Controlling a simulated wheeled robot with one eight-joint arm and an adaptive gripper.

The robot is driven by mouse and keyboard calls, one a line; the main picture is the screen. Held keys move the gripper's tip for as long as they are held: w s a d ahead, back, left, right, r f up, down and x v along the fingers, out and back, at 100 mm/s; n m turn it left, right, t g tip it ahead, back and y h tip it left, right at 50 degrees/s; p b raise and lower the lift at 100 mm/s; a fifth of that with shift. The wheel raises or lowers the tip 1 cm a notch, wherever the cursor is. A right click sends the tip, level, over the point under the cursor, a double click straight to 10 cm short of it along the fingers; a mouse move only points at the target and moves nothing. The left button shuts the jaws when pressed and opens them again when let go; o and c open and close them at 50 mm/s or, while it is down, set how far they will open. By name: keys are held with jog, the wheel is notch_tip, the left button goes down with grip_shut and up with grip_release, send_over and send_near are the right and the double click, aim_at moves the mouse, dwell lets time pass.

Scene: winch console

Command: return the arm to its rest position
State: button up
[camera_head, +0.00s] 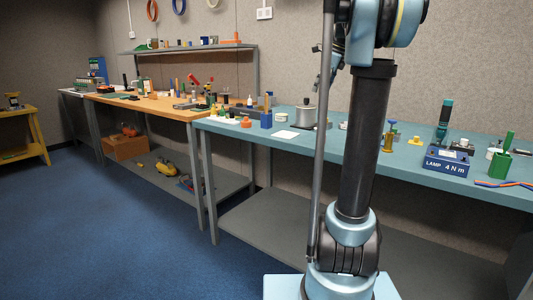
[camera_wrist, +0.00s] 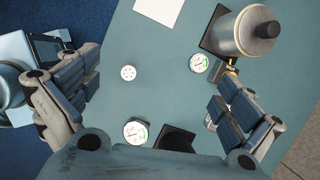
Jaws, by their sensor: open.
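My gripper (camera_wrist: 157,78) shows in the wrist view with its two fingers wide apart and nothing between them. It hangs over the teal workbench (camera_wrist: 160,50), looking down on it; I cannot tell the exact height. A small white disc with holes (camera_wrist: 127,72) and a dial gauge (camera_wrist: 136,132) lie on the bench below the open space. In the head view my arm stands upright in front of the bench (camera_head: 237,129).
A grey lidded pot (camera_wrist: 245,32) stands at upper right, a second gauge (camera_wrist: 199,63) beside it. A white card (camera_wrist: 158,10) lies nearby. In the head view, a blue LAMP box (camera_head: 447,160) and a green-handled item (camera_head: 502,161) stand right. Blue floor (camera_head: 90,215) is clear at left.

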jog(key=s+a+f+n+h, duration=0.3)
jog(key=s+f+n, duration=2)
jog(key=s+f, duration=1.3)
jog(key=shift+s, duration=0.6)
jog(key=shift+a, duration=0.1)
jog(key=shift+w+f, duration=0.15)
jog(key=shift+w, duration=0.3)
